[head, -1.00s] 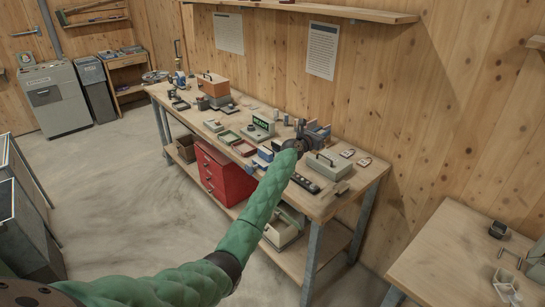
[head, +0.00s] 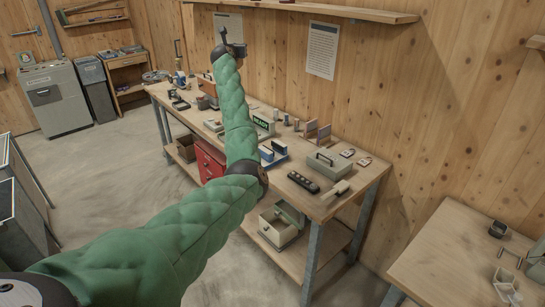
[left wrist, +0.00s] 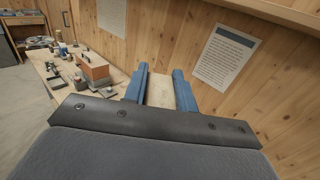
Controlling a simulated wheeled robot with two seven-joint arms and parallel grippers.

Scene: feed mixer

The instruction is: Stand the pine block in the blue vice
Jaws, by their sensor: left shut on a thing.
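My left gripper (head: 222,38) is raised above the far half of the workbench, in front of the wall. In the left wrist view its two blue fingers (left wrist: 160,88) are shut on a pale wooden block, the pine block (left wrist: 160,95). The block's lower end is hidden behind the gripper body. A small blue object (head: 181,78) stands at the far end of the bench; it may be the blue vice, but it is too small to tell. My right gripper is not in view.
The workbench (head: 345,200) holds an orange-brown box (left wrist: 93,66), a green-lettered display (head: 263,122), a blue tray-like thing (head: 273,154), a grey case (head: 325,163) and a black strip (head: 303,182). A shelf (head: 330,10) runs along the wall above. A red drawer unit (head: 210,162) stands below.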

